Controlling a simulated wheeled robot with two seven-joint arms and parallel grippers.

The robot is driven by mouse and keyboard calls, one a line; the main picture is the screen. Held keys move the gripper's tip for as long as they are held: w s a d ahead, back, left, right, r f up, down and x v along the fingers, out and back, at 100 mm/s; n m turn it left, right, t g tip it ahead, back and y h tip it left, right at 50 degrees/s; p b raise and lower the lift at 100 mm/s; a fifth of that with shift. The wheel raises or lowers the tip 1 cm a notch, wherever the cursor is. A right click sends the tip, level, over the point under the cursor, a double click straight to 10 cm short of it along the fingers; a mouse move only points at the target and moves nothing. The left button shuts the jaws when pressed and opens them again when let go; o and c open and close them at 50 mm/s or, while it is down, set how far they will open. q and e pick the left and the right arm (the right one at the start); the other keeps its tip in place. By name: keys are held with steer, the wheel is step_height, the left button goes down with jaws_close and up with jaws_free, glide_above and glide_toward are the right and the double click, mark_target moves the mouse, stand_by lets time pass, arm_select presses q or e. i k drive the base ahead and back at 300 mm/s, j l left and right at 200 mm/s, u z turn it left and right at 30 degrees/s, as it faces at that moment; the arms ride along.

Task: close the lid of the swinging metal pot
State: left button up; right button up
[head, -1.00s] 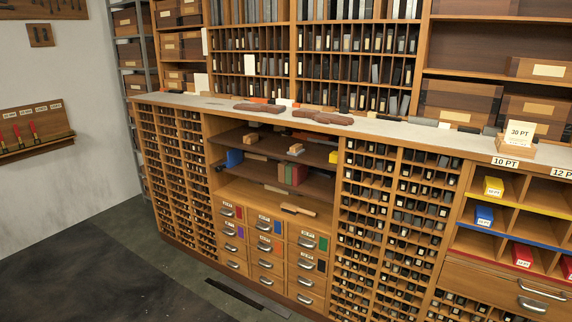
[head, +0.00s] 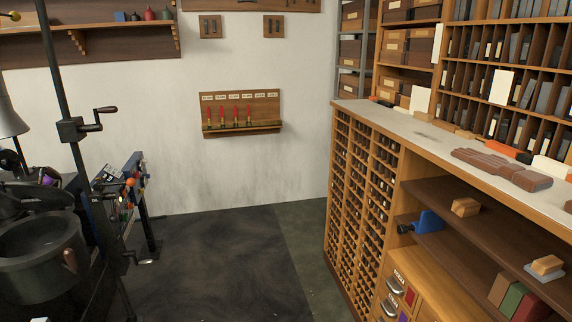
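A dark metal pot (head: 42,262) with a wide round rim stands at the lower left of the head view, partly cut off by the picture's left edge. A small reddish-brown handle (head: 70,260) shows on its right side. Its round opening seems to face up, with a dark interior. Dark parts crowd above and behind the pot, and I cannot tell whether one of them is its lid. Neither of my grippers is in view.
A black upright post (head: 60,100) with a crank (head: 97,118) rises beside the pot. A rack with colored knobs (head: 128,185) stands to its right. The dark floor (head: 225,260) is open in the middle. A wooden type cabinet (head: 360,190) fills the right side.

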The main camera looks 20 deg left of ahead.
mark_target(48, 198)
steer(key=i+j+u, duration=0.2)
steer(key=i+u, duration=0.25)
steer(key=i+j+u, duration=0.1)
steer(key=i+u, duration=0.75)
steer(key=i+l+u, duration=0.25)
steer(key=i+u, duration=0.2)
steer(key=i+j+u, duration=0.1)
steer(key=i+u, duration=0.2)
steer(key=u, duration=0.15)
steer(key=i+u, duration=0.3)
steer(key=u, duration=0.15)
steer(key=i+l+u, duration=0.15)
steer(key=i+u, duration=0.15)
steer(key=u, duration=0.15)
